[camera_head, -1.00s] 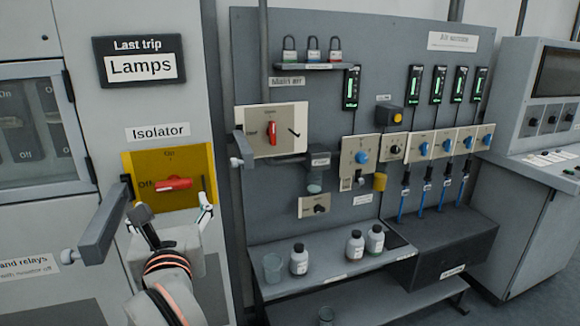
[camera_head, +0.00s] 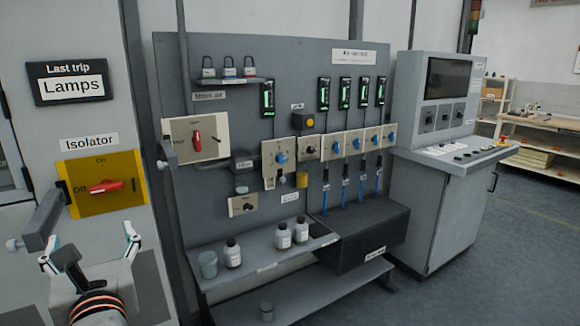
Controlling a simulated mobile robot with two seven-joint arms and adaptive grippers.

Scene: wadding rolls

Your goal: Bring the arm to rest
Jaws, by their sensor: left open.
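My left gripper (camera_head: 90,250) is at the lower left, below the yellow isolator plate (camera_head: 131,200). Its two fingers are spread wide and nothing shows between them. The red isolator handle (camera_head: 105,187) lies nearly level on the plate, near the "Off" mark, and the gripper is apart from it. A grey lever bar (camera_head: 38,222) sticks out close to the gripper's left finger; whether they touch I cannot tell. My right gripper is not in view.
A grey panel (camera_head: 225,150) carries a main air switch (camera_head: 196,138), several blue-knobbed valves and padlocks. White bottles and a cup (camera_head: 208,264) stand on the shelf (camera_head: 262,258). A console (camera_head: 440,110) stands right of it. The floor (camera_head: 470,290) at the lower right is clear.

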